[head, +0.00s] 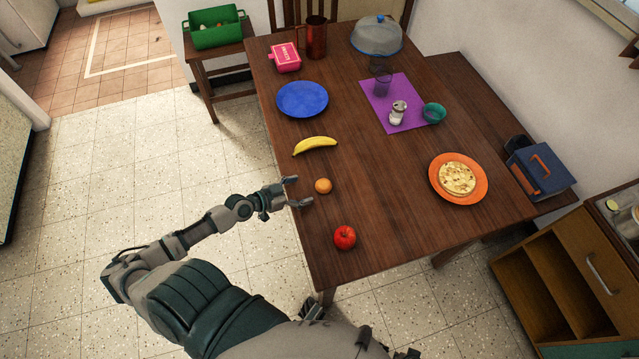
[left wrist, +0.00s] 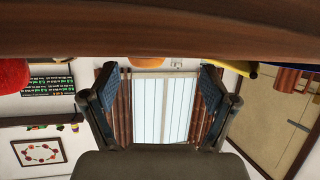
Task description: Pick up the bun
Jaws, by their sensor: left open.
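A small round orange-brown bun (head: 323,185) lies on the wooden table (head: 375,200) near its left edge. My left gripper (head: 296,191) is open at that edge, just left of the bun, with its fingers pointing towards it. A small gap shows between the fingertips and the bun. In the left wrist view, the scene is upside down, and the bun (left wrist: 147,60) shows between the two open fingers (left wrist: 157,75), partly cut off by the table edge.
A banana (head: 315,146) lies behind the bun and a red apple (head: 344,238) in front of it. A blue plate (head: 302,99), a purple mat (head: 379,92) and an orange plate (head: 481,190) are farther off. Bare table lies right of the bun.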

